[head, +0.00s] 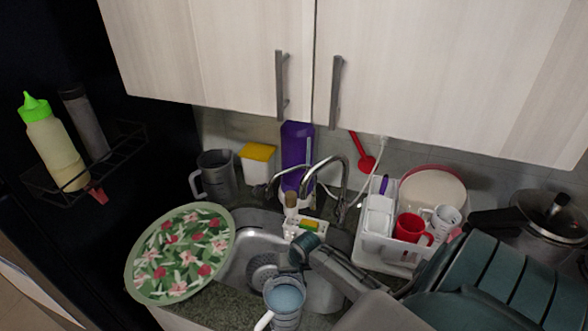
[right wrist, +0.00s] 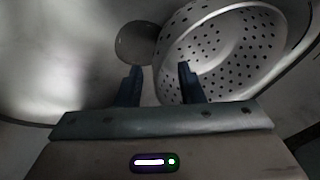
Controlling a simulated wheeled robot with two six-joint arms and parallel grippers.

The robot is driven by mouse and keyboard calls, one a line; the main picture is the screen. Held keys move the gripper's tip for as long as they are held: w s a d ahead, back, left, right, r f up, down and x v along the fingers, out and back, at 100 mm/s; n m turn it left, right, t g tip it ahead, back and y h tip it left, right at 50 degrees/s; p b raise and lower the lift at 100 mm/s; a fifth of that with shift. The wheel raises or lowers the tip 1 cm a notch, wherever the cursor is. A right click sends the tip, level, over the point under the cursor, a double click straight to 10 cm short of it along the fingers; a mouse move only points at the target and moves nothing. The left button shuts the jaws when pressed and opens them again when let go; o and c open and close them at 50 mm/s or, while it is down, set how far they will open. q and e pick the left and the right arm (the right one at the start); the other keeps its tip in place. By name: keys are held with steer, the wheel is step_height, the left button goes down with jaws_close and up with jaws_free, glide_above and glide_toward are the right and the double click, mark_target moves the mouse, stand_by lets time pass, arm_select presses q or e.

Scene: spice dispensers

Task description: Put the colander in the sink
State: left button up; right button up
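The white colander (right wrist: 225,50), with rows of dark holes, lies tilted inside the metal sink basin (right wrist: 60,70) in the right wrist view. In the head view it shows as a grey, dotted round shape (head: 263,266) in the sink (head: 238,272). My right gripper (head: 299,261) is over the basin, just right of the colander; its fingertips are hard to see there. In the right wrist view this gripper (right wrist: 159,83) has its two fingers apart with nothing between them. The colander is beyond the fingers, mostly to the right. My left gripper is out of view.
A green floral plate (head: 182,253) leans over the sink's left side. The tap (head: 337,180) arches behind. A white rack (head: 385,247) with mugs and dishes crowds the right. A dark round drain (right wrist: 136,43) is beside the colander.

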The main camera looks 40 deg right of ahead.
steer(key=b+v, duration=0.1)
steer(key=v, duration=1)
steer(key=shift+b, duration=0.3)
steer(key=shift+f, duration=0.1)
